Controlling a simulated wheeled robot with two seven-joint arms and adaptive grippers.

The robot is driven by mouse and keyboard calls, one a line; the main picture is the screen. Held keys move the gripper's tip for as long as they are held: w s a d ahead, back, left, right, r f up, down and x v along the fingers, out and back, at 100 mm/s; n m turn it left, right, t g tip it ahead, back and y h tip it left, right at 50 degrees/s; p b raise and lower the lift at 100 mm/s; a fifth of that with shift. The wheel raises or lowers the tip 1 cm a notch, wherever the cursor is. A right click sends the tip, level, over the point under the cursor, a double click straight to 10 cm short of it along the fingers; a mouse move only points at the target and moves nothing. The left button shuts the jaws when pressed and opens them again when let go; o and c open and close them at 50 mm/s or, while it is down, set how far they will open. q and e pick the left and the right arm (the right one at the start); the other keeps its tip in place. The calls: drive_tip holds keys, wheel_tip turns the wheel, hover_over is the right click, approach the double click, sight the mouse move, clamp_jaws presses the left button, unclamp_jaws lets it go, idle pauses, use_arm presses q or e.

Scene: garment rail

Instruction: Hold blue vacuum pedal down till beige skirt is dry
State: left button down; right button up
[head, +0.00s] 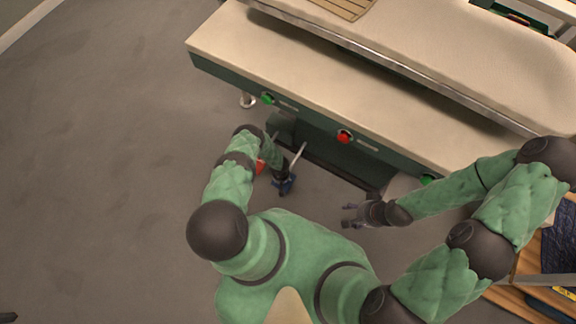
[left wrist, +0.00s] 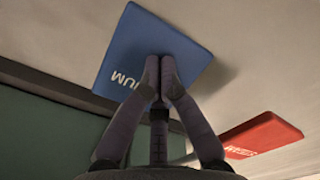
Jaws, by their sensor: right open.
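The blue vacuum pedal (left wrist: 137,42) fills the upper middle of the left wrist view, with part of its white lettering covered by my fingers. My left gripper (left wrist: 158,72) is shut and empty, its fingertips together against or just over the pedal face; I cannot tell how far the pedal is down. In the head view my left gripper (head: 284,180) is low by the machine's front, at the blue pedal (head: 287,187). My right gripper (head: 347,215) is open and empty, apart from the machine. I cannot pick out a beige skirt from the beige padded pressing surface (head: 400,45).
A red pedal (left wrist: 262,135) lies beside the blue one. The green machine front carries a red button (head: 345,136) and green buttons (head: 267,98). Dark blue cloth (head: 562,235) and wooden boards are at the right. The grey floor (head: 100,150) at left is clear.

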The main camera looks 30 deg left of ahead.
use_arm(q)
drive_tip(key=shift+s+d, duration=0.1)
idle(0.4)
wheel_tip(320, 180, up, 10)
drive_tip(key=p, duration=0.6)
idle(0.8)
drive_tip(key=d+r+m+h, duration=0.1)
drive_tip(key=d+r+m, duration=0.15)
drive_tip(key=r, duration=0.65)
drive_tip(key=d+r+m, duration=0.2)
drive_tip(key=d+r, duration=0.1)
drive_tip(key=r, duration=0.6)
drive_tip(key=s+d+r+m+h, duration=0.1)
drive_tip(key=s+d+r, duration=0.2)
drive_tip(key=r, duration=0.3)
drive_tip(key=s+d+r+m+h+p, duration=0.1)
drive_tip(key=s+d+r+m, duration=0.1)
drive_tip(key=r, duration=0.5)
drive_tip(key=s+d+r+m+h, duration=0.1)
drive_tip(key=s+d+r, duration=0.3)
drive_tip(key=s+r, duration=0.2)
drive_tip(key=shift+r, duration=0.2)
